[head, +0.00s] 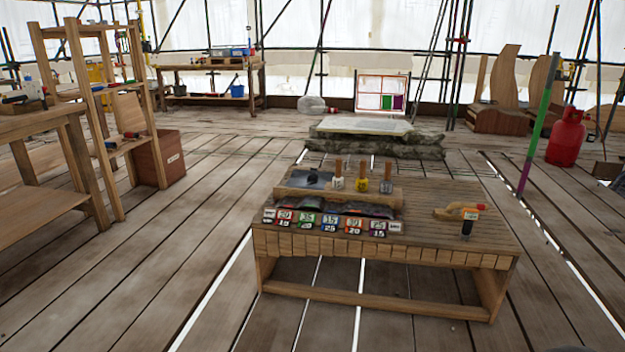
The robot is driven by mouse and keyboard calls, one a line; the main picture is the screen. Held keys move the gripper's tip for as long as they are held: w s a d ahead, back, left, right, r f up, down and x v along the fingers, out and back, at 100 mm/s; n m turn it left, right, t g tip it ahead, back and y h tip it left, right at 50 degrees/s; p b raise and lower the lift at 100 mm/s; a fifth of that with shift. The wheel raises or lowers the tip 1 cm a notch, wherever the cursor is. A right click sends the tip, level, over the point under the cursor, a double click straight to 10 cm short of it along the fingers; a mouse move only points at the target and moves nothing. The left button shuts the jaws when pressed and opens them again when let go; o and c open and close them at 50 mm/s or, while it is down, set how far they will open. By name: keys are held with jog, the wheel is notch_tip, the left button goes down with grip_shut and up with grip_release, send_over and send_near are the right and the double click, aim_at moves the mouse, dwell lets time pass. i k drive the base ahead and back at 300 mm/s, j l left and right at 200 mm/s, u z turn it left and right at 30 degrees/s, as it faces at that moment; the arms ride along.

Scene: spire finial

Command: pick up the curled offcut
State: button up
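A low wooden bench (450,232) stands ahead of me. On its back left is a wooden tray or board (290,192) carrying a dark grey flat piece (318,179) with a small black lump on it. This may be the curled offcut, but it is too small for me to be sure. Beside it stand several wooden-handled tools (362,178). Dark, bumpy material (340,208) lies along the front of the board, behind a row of coloured number cards (331,220). My gripper is not in view.
A wooden tool with an orange and black part (465,215) lies at the bench's right. A wooden shelf unit (95,110) and worktable stand left. A red gas cylinder (566,137) and a striped pole (537,125) stand right. The plank floor around the bench is largely clear.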

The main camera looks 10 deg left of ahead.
aim_at(312, 177)
jog(key=i+j, duration=0.4)
jog(key=i+j+u, duration=0.15)
jog(key=i+j, duration=0.25)
jog(key=i, duration=0.15)
jog(key=i+j, duration=0.4)
jog(key=i+j+u, duration=0.15)
jog(key=i+j, duration=0.2)
jog(key=i, duration=0.2)
jog(key=i+j, duration=0.25)
jog(key=i, duration=0.25)
jog(key=i+j+u, duration=0.1)
jog(key=i, duration=0.45)
